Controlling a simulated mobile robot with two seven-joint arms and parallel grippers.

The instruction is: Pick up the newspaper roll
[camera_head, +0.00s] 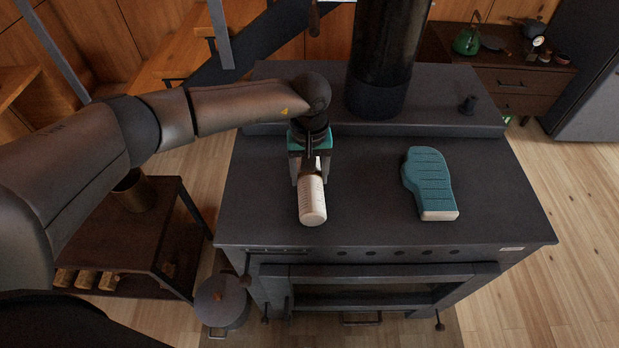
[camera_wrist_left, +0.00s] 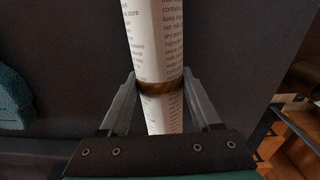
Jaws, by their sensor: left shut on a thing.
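The newspaper roll (camera_head: 312,205) is a white printed cylinder with a brown band. It is at the stove top, left of the middle, with one end toward the front edge. My left gripper (camera_head: 310,177) reaches it from behind and is shut on it. In the left wrist view the roll (camera_wrist_left: 155,40) runs up between the two fingers of my left gripper (camera_wrist_left: 158,88), which press on both sides near the band. I cannot tell whether the roll touches the stove top. My right gripper is not in view.
The dark stove (camera_head: 370,215) has a teal oven mitt (camera_head: 430,182) on its right half. A black stovepipe (camera_head: 385,60) rises at the back. A lidded pot (camera_head: 222,302) stands on the floor at front left. A low wooden shelf (camera_head: 150,225) is left of the stove.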

